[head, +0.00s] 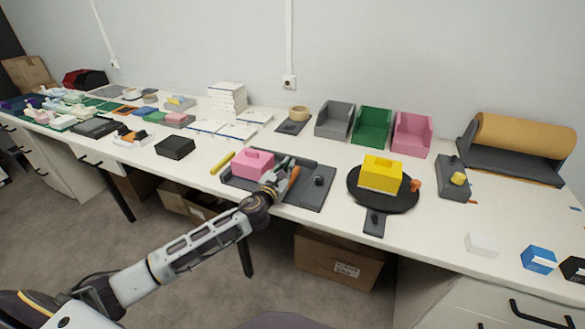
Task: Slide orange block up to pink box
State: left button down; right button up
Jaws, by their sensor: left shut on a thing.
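The pink box (253,166), with a small raised knob on top, sits on the left part of a dark grey tray (312,198) on the table. A thin orange block (293,177) stands tilted in the tray, to the right of the pink box. My left gripper (285,172) reaches in from the front left and is shut on the orange block; its fingers partly hide it. A gap between the orange block and the pink box is filled by the gripper, so contact is hard to tell. My right gripper is not in view.
A small black knob (319,181) stands on the tray's right part. A yellow stick (222,162) lies left of the tray. A black round pan (396,201) holding a yellow box (380,174) is to the right. Grey, green and pink bins (411,135) stand behind.

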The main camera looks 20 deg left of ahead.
pick_arm(q)
jog(key=c, duration=1.5)
grip_release()
jog(key=shift+s, duration=0.1)
jog(key=shift+s+a, duration=0.2)
jog(key=shift+s, duration=5.7)
